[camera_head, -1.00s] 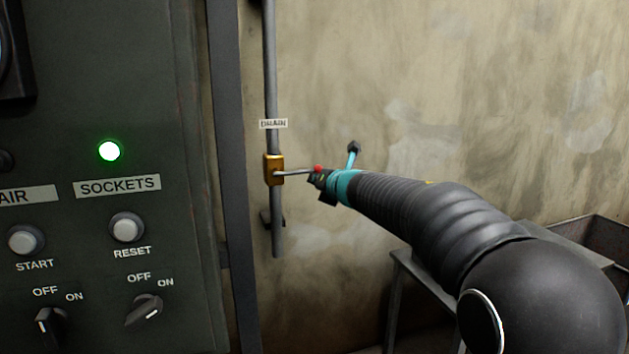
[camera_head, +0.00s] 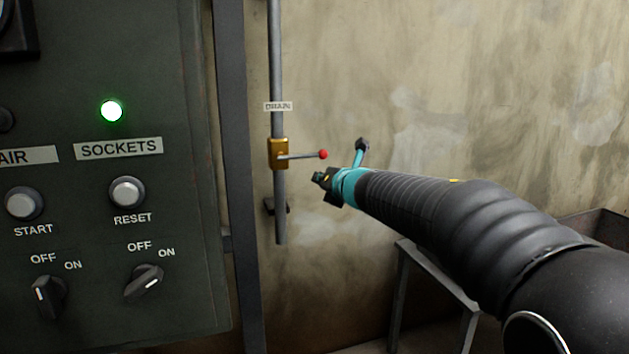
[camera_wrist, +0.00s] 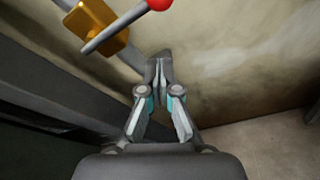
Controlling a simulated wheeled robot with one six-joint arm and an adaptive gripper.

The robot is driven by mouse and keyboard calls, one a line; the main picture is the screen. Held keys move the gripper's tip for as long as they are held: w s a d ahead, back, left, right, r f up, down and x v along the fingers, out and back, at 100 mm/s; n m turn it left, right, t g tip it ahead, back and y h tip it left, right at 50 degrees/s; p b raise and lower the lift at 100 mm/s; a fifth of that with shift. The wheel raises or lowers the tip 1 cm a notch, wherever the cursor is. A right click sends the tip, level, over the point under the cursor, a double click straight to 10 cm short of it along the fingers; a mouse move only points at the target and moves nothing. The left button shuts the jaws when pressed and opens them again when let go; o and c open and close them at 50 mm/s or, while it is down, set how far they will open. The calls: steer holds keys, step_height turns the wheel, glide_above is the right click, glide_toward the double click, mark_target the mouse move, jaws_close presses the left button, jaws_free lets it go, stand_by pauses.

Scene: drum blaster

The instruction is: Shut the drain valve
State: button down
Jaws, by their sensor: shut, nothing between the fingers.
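The drain valve (camera_head: 279,154) is a brass block on a vertical grey pipe, under a label reading DRAIN (camera_head: 278,106). Its thin lever (camera_head: 301,156) points out to the right, nearly level, across the pipe, and ends in a red knob (camera_head: 323,154). My gripper (camera_head: 319,179) is just below the knob and apart from it. In the wrist view the valve (camera_wrist: 97,24) and red knob (camera_wrist: 158,3) are at the top, beyond my fingertips (camera_wrist: 160,62). The fingers are together and empty.
A dark control panel (camera_head: 100,200) with a lit green lamp (camera_head: 111,111), buttons and switches stands at the left. A grey post (camera_head: 236,180) is between panel and pipe. A metal stand (camera_head: 440,275) is at lower right. The wall right of the knob is clear.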

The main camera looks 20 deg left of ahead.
steer(key=shift+v, duration=2.6)
steer(key=shift+a, duration=0.1)
